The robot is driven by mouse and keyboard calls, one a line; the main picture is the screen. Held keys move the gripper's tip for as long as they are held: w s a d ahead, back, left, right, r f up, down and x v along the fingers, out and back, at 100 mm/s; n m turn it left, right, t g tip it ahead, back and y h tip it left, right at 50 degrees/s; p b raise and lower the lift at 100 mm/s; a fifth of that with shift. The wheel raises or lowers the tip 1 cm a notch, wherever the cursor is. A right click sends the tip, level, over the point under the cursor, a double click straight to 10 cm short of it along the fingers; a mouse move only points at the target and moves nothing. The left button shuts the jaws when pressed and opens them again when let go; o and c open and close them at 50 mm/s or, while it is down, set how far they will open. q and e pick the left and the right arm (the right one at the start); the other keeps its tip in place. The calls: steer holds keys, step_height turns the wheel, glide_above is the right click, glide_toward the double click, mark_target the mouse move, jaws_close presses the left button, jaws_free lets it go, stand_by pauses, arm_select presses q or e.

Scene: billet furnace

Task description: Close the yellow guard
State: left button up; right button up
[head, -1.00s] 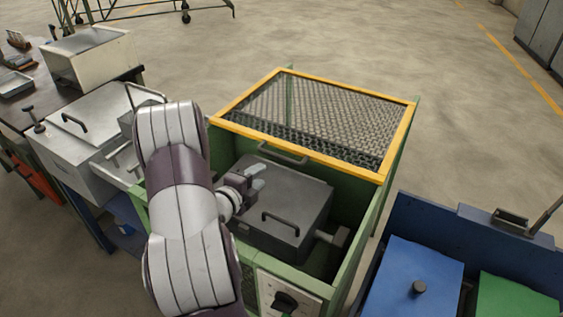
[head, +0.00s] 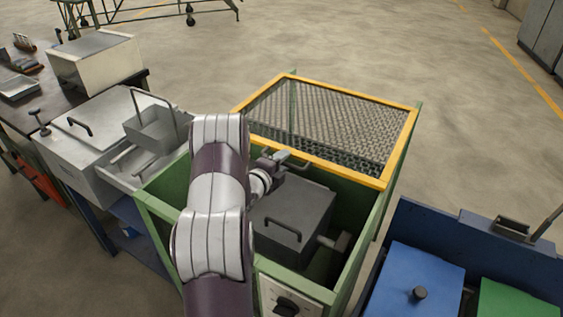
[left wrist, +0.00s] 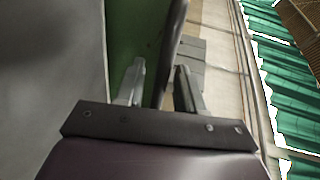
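The yellow guard (head: 345,94) is a yellow-framed dark mesh panel over the far part of a green-walled box (head: 155,215). The box's near part is uncovered, with a dark grey lidded block (head: 292,218) inside. A dark bar handle (head: 296,162) is on the guard's near edge. My left gripper (head: 279,157) is at this handle. In the left wrist view, the fingers of my left gripper (left wrist: 160,84) are apart, with the dark handle bar (left wrist: 168,50) between them. I see a gap beside the bar, so they are not closed on it. My right gripper is not in view.
A grey lidded box (head: 85,135) and a metal basket with a raised handle (head: 155,130) stand left of the green box. A blue bin (head: 415,275) and a green-lidded one (head: 515,300) are at right.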

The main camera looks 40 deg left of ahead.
arm_select(q)
jaws_close()
steer(key=v, duration=0.3)
steer(key=f+v, duration=0.1)
steer(key=v, duration=0.2)
steer(key=b+v, duration=0.1)
steer(key=v, duration=0.2)
steer(key=shift+s+d+f, duration=0.1)
steer(key=shift+s+f, duration=0.25)
steer(key=shift+s, duration=0.2)
jaws_free()
steer(key=shift+r, duration=0.1)
